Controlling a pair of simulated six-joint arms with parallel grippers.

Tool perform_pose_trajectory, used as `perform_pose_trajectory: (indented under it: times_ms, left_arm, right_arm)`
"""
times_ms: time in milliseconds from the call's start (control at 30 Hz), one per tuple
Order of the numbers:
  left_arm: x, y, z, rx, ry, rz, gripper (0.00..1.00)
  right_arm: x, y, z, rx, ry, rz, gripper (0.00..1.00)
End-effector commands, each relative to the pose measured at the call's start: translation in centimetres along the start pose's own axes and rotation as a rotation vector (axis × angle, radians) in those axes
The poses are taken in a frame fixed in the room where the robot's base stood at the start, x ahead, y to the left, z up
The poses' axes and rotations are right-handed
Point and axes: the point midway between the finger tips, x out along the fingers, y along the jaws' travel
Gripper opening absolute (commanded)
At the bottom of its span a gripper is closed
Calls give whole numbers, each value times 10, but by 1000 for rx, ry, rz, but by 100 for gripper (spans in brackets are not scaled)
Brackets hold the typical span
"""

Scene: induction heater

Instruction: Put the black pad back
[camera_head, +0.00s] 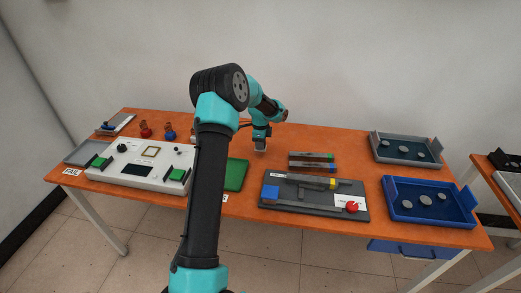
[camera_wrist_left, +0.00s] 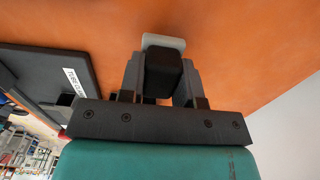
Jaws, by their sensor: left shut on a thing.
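My left gripper (camera_head: 260,140) is over the back middle of the orange table, behind the green mat. In the left wrist view, the left gripper (camera_wrist_left: 163,85) is shut on a black block, which I take to be the black pad (camera_wrist_left: 163,70). A light grey piece (camera_wrist_left: 163,41) shows at its far end, over bare orange table. In the head view the black pad is too small to make out, but a pale tip (camera_head: 260,150) shows below the fingers. I cannot tell whether it touches the table. My right gripper is not in view.
A white panel (camera_head: 125,165) with green blocks stands at left, near red and blue flasks (camera_head: 169,133). The green mat (camera_head: 236,175) is partly behind my arm. A dark clamp board (camera_head: 315,200) and rods (camera_head: 311,157) lie right. Blue (camera_head: 430,213) and grey trays (camera_head: 405,160) stand far right.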

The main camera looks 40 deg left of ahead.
Motion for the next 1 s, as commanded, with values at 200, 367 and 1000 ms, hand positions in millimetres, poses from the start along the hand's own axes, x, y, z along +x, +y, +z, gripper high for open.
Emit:
perform_pose_trajectory:
  times_ms: [200, 367, 1000]
  left_arm:
    - [20, 1, 0, 0, 0, 2, 9]
    - [34, 0, 0, -1, 0, 0, 9]
    - [38, 0, 0, 0, 0, 0, 52]
  right_arm:
    - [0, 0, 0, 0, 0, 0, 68]
    - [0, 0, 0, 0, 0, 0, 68]
    - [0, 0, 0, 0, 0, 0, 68]
